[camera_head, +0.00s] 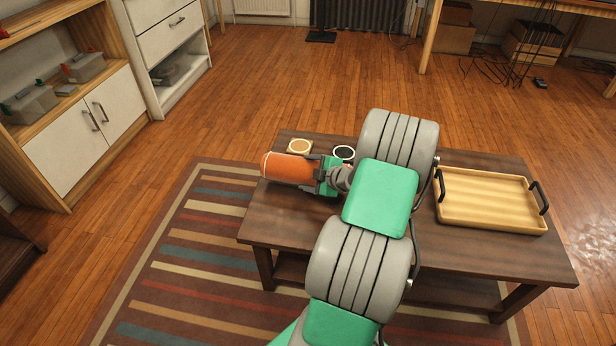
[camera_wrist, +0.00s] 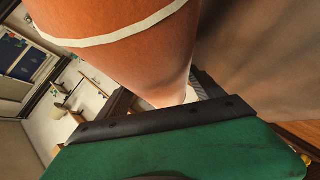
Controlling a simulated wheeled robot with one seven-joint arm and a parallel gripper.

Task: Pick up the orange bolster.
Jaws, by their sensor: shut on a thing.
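The orange bolster (camera_head: 287,168) is a cylinder lying sideways at the left end of the dark wooden table (camera_head: 300,226), with its far end pointing left. My gripper (camera_head: 318,172) is shut on its right end. In the wrist view the bolster (camera_wrist: 130,45) fills the upper middle, with a pale band around it, between the dark jaw parts (camera_wrist: 165,122). One jaw is largely hidden behind the bolster. I cannot tell whether the bolster touches the tabletop or is just above it.
A small square with a pale disc (camera_head: 299,146) and a dark round coaster (camera_head: 344,152) lie behind the bolster. A wooden tray (camera_head: 490,200) with black handles sits at the table's right end. A striped rug (camera_head: 190,270) lies on the floor. White cabinets (camera_head: 90,120) stand at the left.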

